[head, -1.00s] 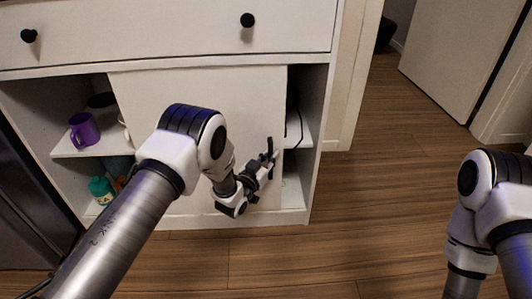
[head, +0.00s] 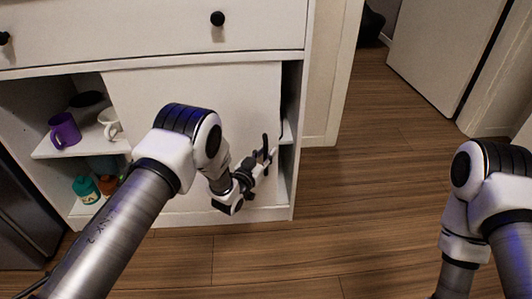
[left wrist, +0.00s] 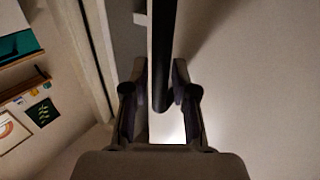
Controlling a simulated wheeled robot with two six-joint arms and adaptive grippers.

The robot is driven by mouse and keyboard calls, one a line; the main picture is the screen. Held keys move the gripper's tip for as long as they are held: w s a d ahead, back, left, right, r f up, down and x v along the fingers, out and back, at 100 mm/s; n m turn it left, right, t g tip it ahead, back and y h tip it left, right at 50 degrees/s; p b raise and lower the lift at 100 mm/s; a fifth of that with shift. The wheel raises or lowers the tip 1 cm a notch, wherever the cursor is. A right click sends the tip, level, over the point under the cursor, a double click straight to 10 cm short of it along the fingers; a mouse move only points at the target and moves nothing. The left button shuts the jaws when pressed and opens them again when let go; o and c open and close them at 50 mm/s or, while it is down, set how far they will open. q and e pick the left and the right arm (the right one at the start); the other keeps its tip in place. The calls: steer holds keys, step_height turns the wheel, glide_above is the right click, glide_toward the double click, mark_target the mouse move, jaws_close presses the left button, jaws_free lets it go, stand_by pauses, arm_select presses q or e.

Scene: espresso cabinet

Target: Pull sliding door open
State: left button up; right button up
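The white sliding door (head: 200,90) covers the middle and right of the cabinet's lower opening. Its left edge stands right of the open shelf bay, and a narrow dark gap shows at its right edge. A dark upright handle (head: 265,146) is near the door's right edge. My left gripper (head: 262,160) is at this handle. In the left wrist view the dark handle bar (left wrist: 163,60) lies between the two fingers of my left gripper (left wrist: 162,85), which appear closed on it. My right gripper is outside the views; only part of my right arm shows.
The white cabinet (head: 298,120) has a drawer above with black knobs (head: 217,18). A purple mug (head: 65,130), a white cup (head: 110,123) and a teal container (head: 86,189) are on the left shelves. Wooden floor (head: 340,210) to the right is clear.

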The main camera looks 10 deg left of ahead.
arm_select(q)
steer(key=v, duration=1.2)
steer(key=shift+s, duration=0.1)
steer(key=s+a+f+n+g+y+p, duration=0.1)
steer(key=s+a+f+g+y, duration=0.2)
steer(key=s+f, duration=0.35)
steer(key=s+a+f+n+g+y, duration=0.1)
steer(key=s+a+f+g, duration=0.1)
steer(key=s+f+g, duration=0.45)
steer(key=s+a+f+n+g+y, duration=0.1)
steer(key=s+g, duration=0.3)
steer(key=s, duration=0.8)
steer(key=s+a+f+n+g+y, duration=0.15)
steer(key=s+g, duration=0.25)
steer(key=s, duration=0.8)
step_height(320, 180, up, 38)
steer(key=w+p, duration=0.1)
steer(key=p, duration=3.7)
steer(key=shift+f+m+h, duration=0.15)
steer(key=shift+m+h, duration=0.2)
steer(key=shift+h, duration=0.1)
